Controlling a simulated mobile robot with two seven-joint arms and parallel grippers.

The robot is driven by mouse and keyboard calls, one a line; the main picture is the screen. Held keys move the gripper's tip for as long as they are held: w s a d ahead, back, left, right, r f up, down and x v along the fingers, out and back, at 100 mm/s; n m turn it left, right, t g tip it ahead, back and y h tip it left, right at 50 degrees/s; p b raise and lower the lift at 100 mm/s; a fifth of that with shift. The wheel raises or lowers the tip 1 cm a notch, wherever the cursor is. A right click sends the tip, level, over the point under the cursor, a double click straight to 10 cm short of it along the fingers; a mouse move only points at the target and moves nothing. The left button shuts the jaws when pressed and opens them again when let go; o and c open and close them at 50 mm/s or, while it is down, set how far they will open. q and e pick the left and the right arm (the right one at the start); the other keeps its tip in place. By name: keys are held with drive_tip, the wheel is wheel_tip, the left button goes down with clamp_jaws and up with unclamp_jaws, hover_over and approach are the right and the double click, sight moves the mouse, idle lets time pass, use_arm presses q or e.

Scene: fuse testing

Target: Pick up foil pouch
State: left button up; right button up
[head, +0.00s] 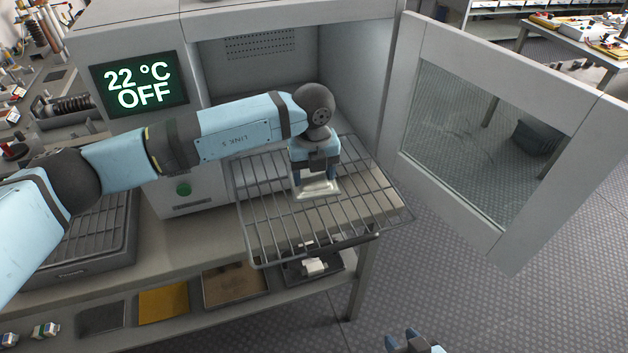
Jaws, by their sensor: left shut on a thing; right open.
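The foil pouch (318,190) is a pale, silvery packet on or just above the wire rack (262,226). I cannot tell whether it touches the wires. My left gripper (317,182) comes down from above and is shut on the pouch, hiding its upper part. The rack sticks out of the open chamber of the grey oven. My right gripper (407,343) shows only in part at the bottom edge, open, over the floor and well away from the pouch.
The oven (290,15) has a display reading 22 °C OFF (139,84). Its windowed door (555,135) stands wide open at the right. A dark tray (85,262) with a grate lies at left. A lower shelf holds coloured mats (163,302).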

sight(313, 175)
use_arm(q)
drive_tip(key=shift+r+p, duration=1.45)
drive_tip(key=shift+r, duration=2)
